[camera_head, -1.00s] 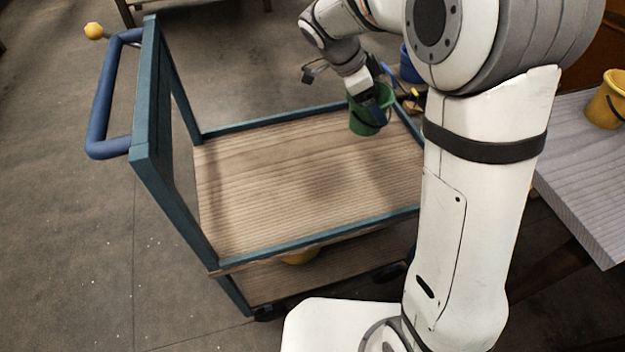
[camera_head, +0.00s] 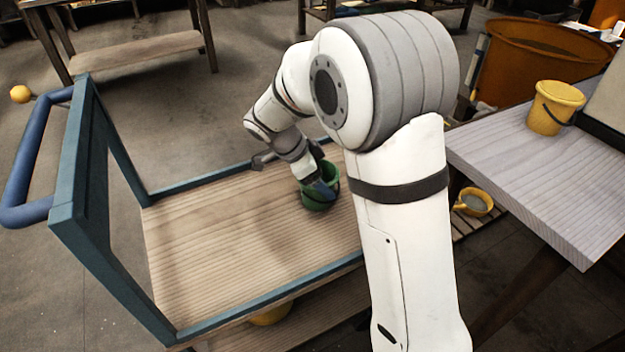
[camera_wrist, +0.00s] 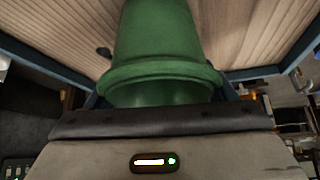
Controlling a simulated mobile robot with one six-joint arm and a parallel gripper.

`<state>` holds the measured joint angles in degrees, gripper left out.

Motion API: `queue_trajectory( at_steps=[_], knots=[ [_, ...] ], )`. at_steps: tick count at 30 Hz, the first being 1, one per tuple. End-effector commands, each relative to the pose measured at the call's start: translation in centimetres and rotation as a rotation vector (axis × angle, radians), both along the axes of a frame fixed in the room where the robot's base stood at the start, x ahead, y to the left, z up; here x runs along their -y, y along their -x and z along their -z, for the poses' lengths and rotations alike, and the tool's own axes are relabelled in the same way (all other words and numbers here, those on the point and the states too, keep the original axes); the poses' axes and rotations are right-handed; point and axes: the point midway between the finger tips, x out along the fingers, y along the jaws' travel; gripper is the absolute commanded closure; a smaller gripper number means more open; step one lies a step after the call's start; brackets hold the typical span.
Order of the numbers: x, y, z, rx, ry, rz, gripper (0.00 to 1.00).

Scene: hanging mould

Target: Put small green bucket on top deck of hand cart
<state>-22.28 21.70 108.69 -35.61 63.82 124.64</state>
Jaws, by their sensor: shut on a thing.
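The small green bucket (camera_head: 319,192) is at my gripper (camera_head: 325,187), over the right part of the hand cart's wooden top deck (camera_head: 220,235). My gripper is shut on the bucket near its rim. In the wrist view the green bucket (camera_wrist: 160,50) fills the middle, its rim towards the gripper body, with deck planks (camera_wrist: 80,35) beyond it. The bucket looks close to the deck; I cannot tell whether it touches. My arm hides the cart's right end in the head view.
Another yellow bucket (camera_head: 474,203) is low between cart and table. A yellow thing (camera_head: 270,314) shows under the top deck. The deck's left and middle are bare.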

Motion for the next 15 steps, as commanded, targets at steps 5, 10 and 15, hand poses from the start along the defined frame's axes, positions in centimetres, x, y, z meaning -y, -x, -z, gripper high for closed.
queue_trajectory(
  at_steps=[5, 10, 15],
  knots=[
    [-0.02, -0.02, -0.07, 0.001, 0.0, -0.001, 0.46],
    [-0.05, -0.01, 0.11, 0.001, -0.001, -0.001, 0.18],
    [-0.06, 0.0, 0.11, 0.0, -0.001, -0.001, 0.04]
  ],
)
